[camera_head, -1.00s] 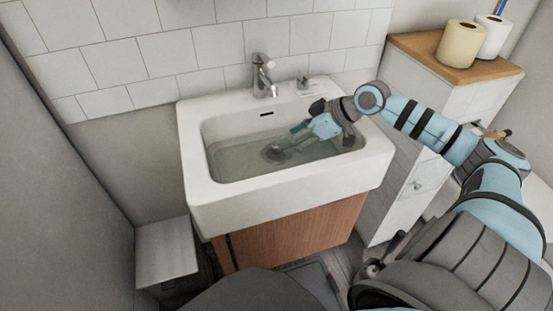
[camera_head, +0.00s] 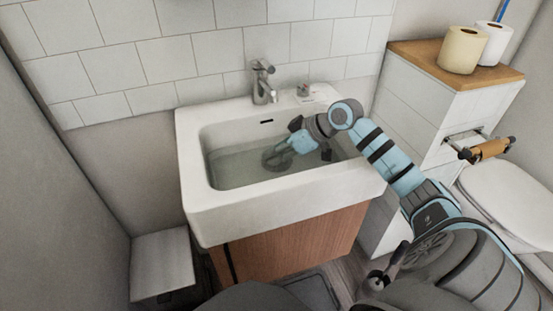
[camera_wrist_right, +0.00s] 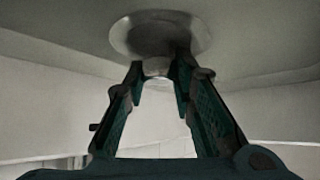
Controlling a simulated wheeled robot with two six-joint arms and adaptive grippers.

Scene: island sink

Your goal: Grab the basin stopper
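The basin stopper (camera_wrist_right: 150,38) is a round metal disc with a small knob (camera_wrist_right: 157,67) in my right wrist view. In the head view the stopper (camera_head: 272,166) lies on the basin floor, partly covered by my gripper. My right gripper (camera_head: 281,153) reaches down into the basin. In the wrist view its two fingers (camera_wrist_right: 161,68) stand apart, one on each side of the knob. The fingertips are very near it; I cannot see firm contact on both sides. My left gripper is not in view.
The white sink (camera_head: 290,197) has raised rims around my right arm and seems to hold clear water. A faucet (camera_head: 262,82) stands at its back edge. A cabinet with two paper rolls (camera_head: 461,49) and a toilet (camera_head: 510,195) are at the right.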

